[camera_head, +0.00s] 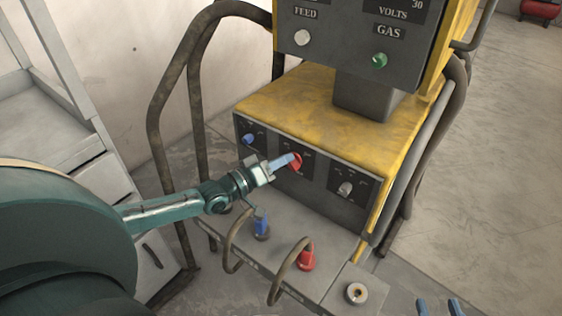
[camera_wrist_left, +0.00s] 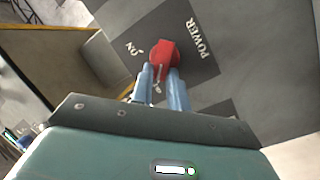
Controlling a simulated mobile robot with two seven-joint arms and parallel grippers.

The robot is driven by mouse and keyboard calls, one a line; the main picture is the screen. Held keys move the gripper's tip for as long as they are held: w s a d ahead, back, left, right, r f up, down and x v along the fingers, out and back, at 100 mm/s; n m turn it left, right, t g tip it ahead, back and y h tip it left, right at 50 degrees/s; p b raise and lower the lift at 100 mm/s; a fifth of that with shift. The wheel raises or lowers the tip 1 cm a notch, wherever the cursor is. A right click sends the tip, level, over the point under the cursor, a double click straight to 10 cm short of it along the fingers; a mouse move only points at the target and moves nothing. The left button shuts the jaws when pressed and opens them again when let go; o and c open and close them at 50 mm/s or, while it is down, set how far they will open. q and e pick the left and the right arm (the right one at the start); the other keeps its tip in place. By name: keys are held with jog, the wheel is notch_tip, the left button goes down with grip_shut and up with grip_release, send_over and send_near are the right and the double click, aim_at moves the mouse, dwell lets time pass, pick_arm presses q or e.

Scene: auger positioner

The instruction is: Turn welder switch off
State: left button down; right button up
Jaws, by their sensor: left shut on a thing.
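The welder (camera_head: 300,110) is a yellow and dark grey machine in the middle of the head view. Its red power switch (camera_head: 295,161) sits on the middle dark plate of the lower front panel. In the left wrist view the red switch (camera_wrist_left: 164,54) is beside the words ON and POWER. My left gripper (camera_head: 290,161) reaches it from the left, and its two blue fingers (camera_wrist_left: 163,73) are shut on the switch. The fingers hide part of the switch. At the bottom right of the head view, two blue fingertips of my right gripper (camera_head: 438,307) stand apart and empty.
A blue knob (camera_head: 249,139) and a grey knob (camera_head: 345,188) flank the switch. Below are blue (camera_head: 262,228) and red (camera_head: 306,257) cable plugs with curved cables. A dark tubular frame (camera_head: 165,95) and white cabinet (camera_head: 105,180) are at left.

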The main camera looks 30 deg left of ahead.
pick_arm(q)
jog(key=c, duration=1.4)
grip_release()
jog(key=shift+o, duration=0.2)
jog(key=shift+s, duration=0.1)
